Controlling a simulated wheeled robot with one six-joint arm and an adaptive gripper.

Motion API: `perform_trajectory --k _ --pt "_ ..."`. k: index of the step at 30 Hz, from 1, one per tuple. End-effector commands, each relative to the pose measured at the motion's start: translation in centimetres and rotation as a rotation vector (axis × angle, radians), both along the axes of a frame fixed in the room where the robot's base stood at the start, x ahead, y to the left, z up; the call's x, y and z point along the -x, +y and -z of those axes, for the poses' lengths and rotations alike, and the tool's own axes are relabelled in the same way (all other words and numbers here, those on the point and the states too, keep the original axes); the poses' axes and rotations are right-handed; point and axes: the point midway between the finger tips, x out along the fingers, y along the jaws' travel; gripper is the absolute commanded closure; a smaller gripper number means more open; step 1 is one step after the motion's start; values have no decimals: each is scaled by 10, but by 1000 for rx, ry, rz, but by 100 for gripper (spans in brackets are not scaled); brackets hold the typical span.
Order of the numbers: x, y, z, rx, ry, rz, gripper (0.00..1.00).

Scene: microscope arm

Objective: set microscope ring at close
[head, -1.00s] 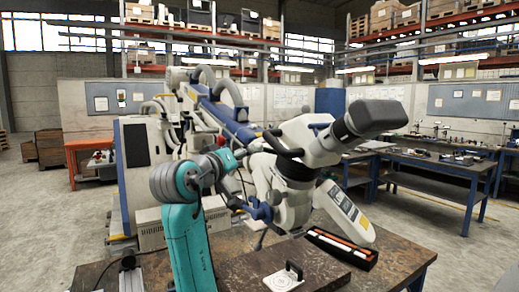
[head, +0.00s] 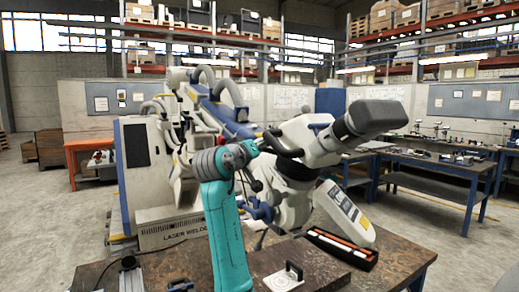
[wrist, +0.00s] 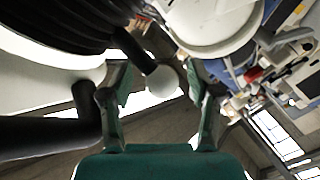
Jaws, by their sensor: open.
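The microscope (head: 292,195) is a white and blue-grey unit with a grey tilted eyepiece head (head: 375,117), on a large jointed arm in the head view. My teal gripper (wrist: 158,78) shows two separated fingers in the wrist view, with nothing held between them. A pale round knob (wrist: 162,81) on a dark rod shows in the gap between the fingers; I cannot tell how far beyond them it is. A black ribbed round part (wrist: 65,25), possibly the ring, fills the upper left of the wrist view. In the head view my fingers are not clearly seen.
A white round housing (wrist: 212,22) is close at the top of the wrist view. A dark table (head: 395,262) below the microscope carries a tray of orange-and-white sticks (head: 342,248) and a small white plate with a black handle (head: 284,277). A tall white laser welder cabinet (head: 137,180) stands behind.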

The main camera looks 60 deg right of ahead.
Motion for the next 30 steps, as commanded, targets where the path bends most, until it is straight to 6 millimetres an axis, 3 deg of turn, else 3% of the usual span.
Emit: perform_trajectory --k 7,14,30 --pt "0 0 0 0 0 0 41" --pt "0 0 0 -1 1 0 98" --pt "2 10 7 30 17 -95 100"
